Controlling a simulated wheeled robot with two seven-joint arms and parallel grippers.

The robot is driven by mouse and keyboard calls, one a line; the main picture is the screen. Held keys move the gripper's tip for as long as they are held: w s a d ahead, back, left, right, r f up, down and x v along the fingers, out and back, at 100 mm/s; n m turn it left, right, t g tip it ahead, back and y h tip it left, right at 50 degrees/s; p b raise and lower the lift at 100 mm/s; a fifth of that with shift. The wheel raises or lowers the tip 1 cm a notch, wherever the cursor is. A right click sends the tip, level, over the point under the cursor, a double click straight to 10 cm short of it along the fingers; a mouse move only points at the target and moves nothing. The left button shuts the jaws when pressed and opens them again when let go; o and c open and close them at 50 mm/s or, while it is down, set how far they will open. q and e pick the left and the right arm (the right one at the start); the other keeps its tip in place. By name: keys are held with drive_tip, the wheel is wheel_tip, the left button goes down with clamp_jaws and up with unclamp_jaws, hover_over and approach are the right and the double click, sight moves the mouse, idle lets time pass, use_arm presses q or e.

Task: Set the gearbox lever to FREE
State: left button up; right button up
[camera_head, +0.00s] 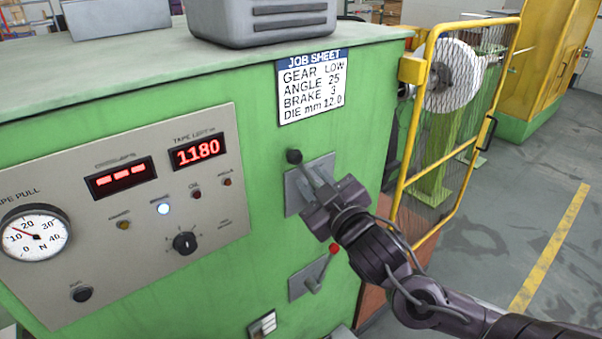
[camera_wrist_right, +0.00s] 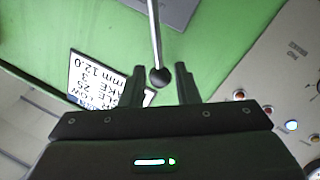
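A lever with a black knob (camera_head: 294,156) stands on a grey plate (camera_head: 292,190) on the green machine front, below the job sheet. No label on it can be read, so I cannot tell from lettering that it is the gearbox lever. My right gripper (camera_head: 312,180) is at this lever and covers much of the plate. In the right wrist view the black knob (camera_wrist_right: 160,77) and its thin rod lie between the two open fingers (camera_wrist_right: 160,72), with a gap on each side. My left gripper is out of view.
A second lever with a red knob (camera_head: 334,248) sits just below on its own plate. The job sheet (camera_head: 312,86) reads GEAR LOW, ANGLE 25, BRAKE 3. A gauge panel (camera_head: 120,262) is at left. A yellow mesh guard (camera_head: 440,150) stands at right.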

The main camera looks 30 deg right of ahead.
sight(302, 167)
drive_tip(key=w+b, duration=0.2)
drive_tip(key=b, duration=0.1)
drive_tip(key=w+b, duration=0.1)
drive_tip(key=b, duration=0.1)
drive_tip(key=shift+w+d+f, duration=0.15)
drive_tip(key=shift+d+f, duration=0.15)
drive_tip(key=shift+d, duration=0.05)
drive_tip(key=shift+w+d+r, duration=0.15)
drive_tip(key=shift+w, duration=0.15)
drive_tip(key=shift+w+r+p, duration=0.25)
drive_tip(key=shift+w+p, duration=0.05)
drive_tip(key=shift+w, duration=0.2)
drive_tip(key=shift+w+d+f, duration=0.1)
drive_tip(key=shift+w, duration=0.55)
clamp_jaws()
